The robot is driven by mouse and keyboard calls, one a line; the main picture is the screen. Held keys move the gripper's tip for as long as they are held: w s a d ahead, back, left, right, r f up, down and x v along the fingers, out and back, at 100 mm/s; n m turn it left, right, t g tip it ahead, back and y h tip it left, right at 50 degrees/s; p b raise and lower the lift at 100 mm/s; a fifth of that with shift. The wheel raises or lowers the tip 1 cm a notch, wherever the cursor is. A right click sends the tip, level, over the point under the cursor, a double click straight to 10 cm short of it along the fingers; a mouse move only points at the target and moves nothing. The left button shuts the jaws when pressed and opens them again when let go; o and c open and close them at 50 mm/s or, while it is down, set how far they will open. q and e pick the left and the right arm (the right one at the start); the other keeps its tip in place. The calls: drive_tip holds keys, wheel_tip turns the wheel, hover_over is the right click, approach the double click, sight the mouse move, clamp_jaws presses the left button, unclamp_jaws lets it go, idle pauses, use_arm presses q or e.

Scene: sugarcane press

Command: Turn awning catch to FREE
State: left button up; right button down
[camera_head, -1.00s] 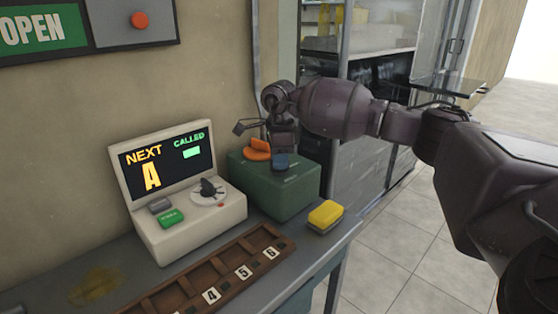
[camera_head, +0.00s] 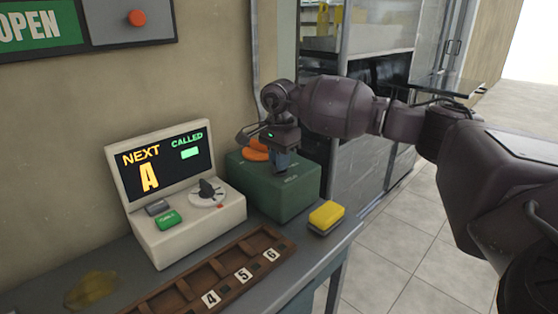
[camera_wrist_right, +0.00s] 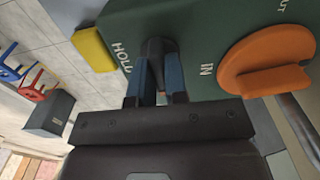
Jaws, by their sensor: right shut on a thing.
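The green awning box (camera_head: 290,195) stands on the counter against the wall. My right gripper (camera_head: 282,168) is over its top, with blue fingers pointing down. In the right wrist view, the gripper (camera_wrist_right: 158,85) is shut on a dark catch (camera_wrist_right: 158,48) on the green face. Part of a white label, apparently HOLD, shows beside the catch. No FREE label can be read. The orange knob (camera_wrist_right: 268,65), with IN and OUT lettering, is beside the gripper, apart from the fingers. It is partly hidden in the head view (camera_head: 254,153). My left gripper is not in view.
A yellow sponge-like block (camera_head: 326,216) lies near the counter edge, right of the green box. A cream display console (camera_head: 190,232) stands to the left. A brown numbered tray (camera_head: 222,268) lies in front. A metal-and-glass cabinet (camera_head: 350,130) stands behind my right arm.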

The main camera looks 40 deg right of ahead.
idle(0.4)
drive_tip(key=c, duration=1.1)
unclamp_jaws()
drive_tip(key=shift+c, duration=0.2)
drive_tip(key=shift+r, duration=0.15)
drive_tip(key=shift+r, duration=0.35)
wheel_tip(320, 180, up, 8)
drive_tip(key=shift+r+p, duration=0.2)
drive_tip(key=shift+p, duration=0.5)
drive_tip(key=shift+r, duration=0.75)
